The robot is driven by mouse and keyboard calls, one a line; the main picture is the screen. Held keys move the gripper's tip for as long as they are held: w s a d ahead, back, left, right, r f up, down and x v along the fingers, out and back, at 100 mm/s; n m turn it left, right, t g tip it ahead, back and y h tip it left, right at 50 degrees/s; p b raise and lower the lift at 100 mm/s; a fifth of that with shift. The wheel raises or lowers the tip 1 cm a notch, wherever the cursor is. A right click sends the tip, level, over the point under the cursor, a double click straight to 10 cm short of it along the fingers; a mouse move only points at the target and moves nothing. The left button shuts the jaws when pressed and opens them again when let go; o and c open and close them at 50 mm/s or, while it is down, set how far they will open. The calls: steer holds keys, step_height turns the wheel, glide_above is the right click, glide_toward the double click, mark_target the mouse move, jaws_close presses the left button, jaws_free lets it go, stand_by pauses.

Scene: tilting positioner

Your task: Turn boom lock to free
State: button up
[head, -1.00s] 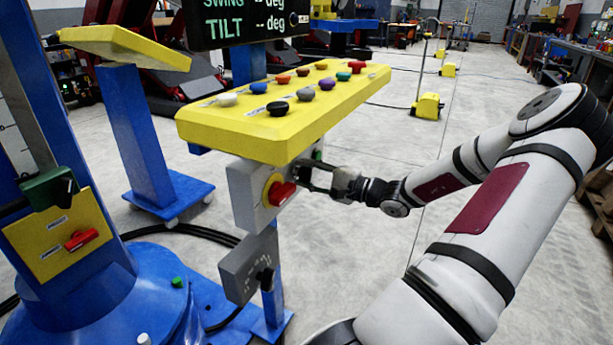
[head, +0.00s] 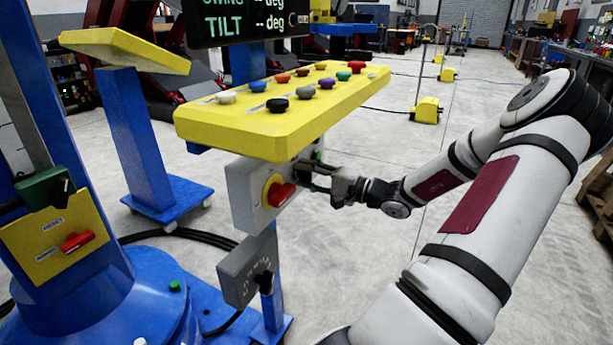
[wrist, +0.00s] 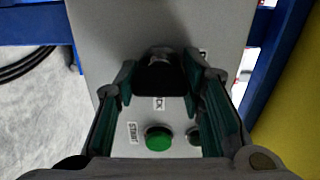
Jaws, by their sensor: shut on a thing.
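My gripper (head: 312,174) is at the right side of the grey control box (head: 240,200) under the yellow console. In the wrist view, my gripper (wrist: 165,78) is shut on a black knob (wrist: 160,78), with a green-lined finger on each side of it. A small label beside the knob reads something like "CK"; a "START" label lies near a green button (wrist: 158,138). Which way the knob points cannot be told. In the head view the knob is hidden by the box edge and my fingers.
A yellow console (head: 280,110) with several coloured buttons overhangs the box. A lower grey box (head: 240,270) has a black handle. Another red handle (head: 78,242) is at left.

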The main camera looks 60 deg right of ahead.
steer(key=o, duration=1.2)
steer(key=shift+c, duration=0.2)
steer(key=s, duration=1.2)
steer(key=shift+d, duration=0.45)
steer(key=shift+s, duration=0.1)
